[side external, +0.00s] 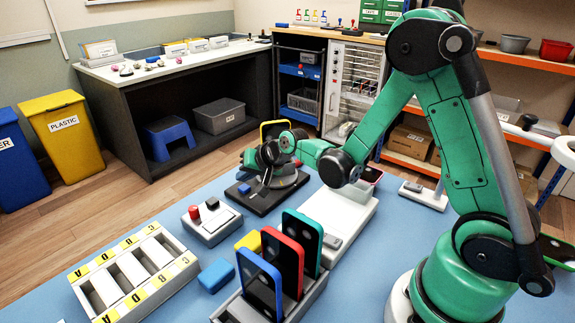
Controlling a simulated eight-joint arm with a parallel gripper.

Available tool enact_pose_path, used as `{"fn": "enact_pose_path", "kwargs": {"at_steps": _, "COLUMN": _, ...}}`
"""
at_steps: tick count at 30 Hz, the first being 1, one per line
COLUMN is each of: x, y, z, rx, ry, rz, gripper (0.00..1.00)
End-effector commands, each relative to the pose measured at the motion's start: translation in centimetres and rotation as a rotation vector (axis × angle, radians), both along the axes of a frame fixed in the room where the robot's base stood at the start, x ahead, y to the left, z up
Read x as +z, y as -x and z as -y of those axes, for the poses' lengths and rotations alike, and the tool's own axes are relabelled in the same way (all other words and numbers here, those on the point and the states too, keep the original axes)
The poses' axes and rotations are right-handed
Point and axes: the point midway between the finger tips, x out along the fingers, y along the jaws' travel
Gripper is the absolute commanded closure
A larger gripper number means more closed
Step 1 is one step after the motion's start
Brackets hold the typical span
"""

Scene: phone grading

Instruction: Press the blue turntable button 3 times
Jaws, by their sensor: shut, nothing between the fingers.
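The turntable (285,183) is a dark round plate on a dark base at the middle of the blue table. A small blue button (244,188) shows at the front left of its base. My green and black gripper (250,159) is over the turntable's left side, above and slightly right of the blue button in the picture. It is shut and empty. A gap shows between it and the button.
A grey box with red and black buttons (208,226) stands left of the turntable. In front are a rack with phones in blue, red and green cases (317,288), a blue block (216,275) and a lettered tray (165,299). A white tray (352,222) lies right.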

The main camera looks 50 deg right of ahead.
Motion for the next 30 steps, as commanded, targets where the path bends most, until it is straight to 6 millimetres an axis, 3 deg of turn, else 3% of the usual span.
{"fn": "enact_pose_path", "kwargs": {"at_steps": 8, "x": 0.4, "y": 0.0, "z": 0.0, "rx": 0.000, "ry": 0.000, "rz": 0.000, "gripper": 1.00}}
{"fn": "enact_pose_path", "kwargs": {"at_steps": 21, "x": 4.5, "y": 0.0, "z": 0.0, "rx": 0.000, "ry": 0.000, "rz": 0.000, "gripper": 1.00}}
{"fn": "enact_pose_path", "kwargs": {"at_steps": 30, "x": 5.0, "y": 0.0, "z": 0.0, "rx": 0.000, "ry": 0.000, "rz": 0.000, "gripper": 1.00}}
